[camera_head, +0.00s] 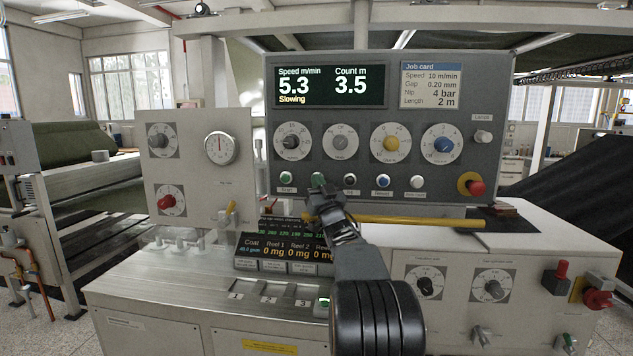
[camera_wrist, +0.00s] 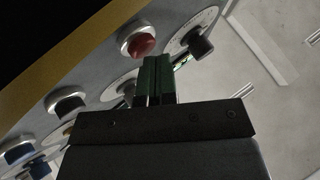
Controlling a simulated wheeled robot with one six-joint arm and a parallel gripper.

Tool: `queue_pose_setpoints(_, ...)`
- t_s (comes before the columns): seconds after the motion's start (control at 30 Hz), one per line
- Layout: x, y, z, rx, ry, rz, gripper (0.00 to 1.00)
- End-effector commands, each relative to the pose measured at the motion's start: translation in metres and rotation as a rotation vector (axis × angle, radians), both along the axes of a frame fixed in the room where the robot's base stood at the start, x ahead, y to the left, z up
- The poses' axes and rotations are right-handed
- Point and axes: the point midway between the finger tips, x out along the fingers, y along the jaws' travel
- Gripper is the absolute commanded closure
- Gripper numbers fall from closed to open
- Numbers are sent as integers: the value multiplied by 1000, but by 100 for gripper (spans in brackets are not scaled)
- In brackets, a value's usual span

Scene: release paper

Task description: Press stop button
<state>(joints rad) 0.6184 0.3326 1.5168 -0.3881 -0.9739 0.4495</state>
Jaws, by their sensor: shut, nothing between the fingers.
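The grey control panel (camera_head: 360,160) has a row of small buttons under its dials. A red button with a silver collar (camera_wrist: 140,44) shows in the wrist view, right beside my fingertips. In the head view my gripper (camera_head: 318,182) covers that place, second from the left in the row, and hides the button and its label. My gripper, with green fingertips (camera_wrist: 157,62), is shut and empty. I cannot tell whether the tips touch the red button. The display (camera_head: 331,83) reads speed 5.3, count 3.5 and "Slowing".
A green start button (camera_head: 287,180) is just left of my gripper; a dark button (camera_head: 350,181) and a blue one (camera_head: 382,182) are to the right. A larger red mushroom button (camera_head: 475,186) sits at far right. A yellow bar (camera_head: 420,220) runs below the panel.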

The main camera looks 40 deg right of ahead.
Motion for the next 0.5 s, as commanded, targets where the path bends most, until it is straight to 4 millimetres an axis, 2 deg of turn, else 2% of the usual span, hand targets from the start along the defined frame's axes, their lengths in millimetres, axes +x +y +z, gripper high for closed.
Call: queue_pose_setpoints(0.5, -3, 2, 1, -3, -5, -1, 100)
